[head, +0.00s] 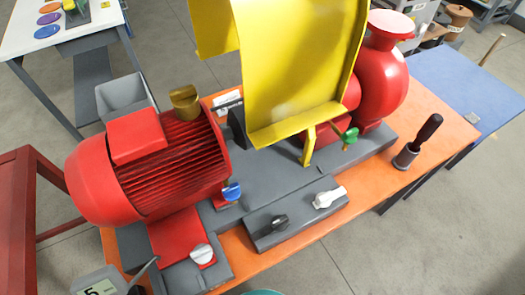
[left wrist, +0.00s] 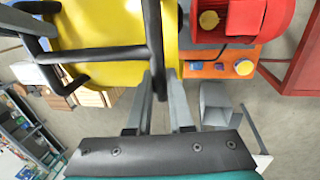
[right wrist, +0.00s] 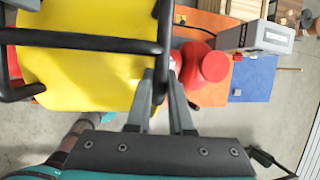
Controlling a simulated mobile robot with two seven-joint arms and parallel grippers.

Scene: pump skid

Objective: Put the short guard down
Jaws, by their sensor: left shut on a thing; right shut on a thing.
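A curved yellow guard (head: 297,65) hangs above the pump skid (head: 270,165) and hides part of the pump. In the left wrist view, my left gripper (left wrist: 158,85) is shut on a black bar handle of the guard (left wrist: 105,45). In the right wrist view, my right gripper (right wrist: 160,85) is shut on another black bar handle of the guard (right wrist: 80,70). Neither gripper shows in the head view. A narrow yellow piece (head: 308,147) shows below the guard's lower edge; I cannot tell whether it is part of the guard.
The red motor (head: 150,170) is left on the skid, the red pump (head: 385,70) right. Blue (head: 231,192), green (head: 350,136), white (head: 328,197) and black (head: 276,222) knobs stand around the front.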

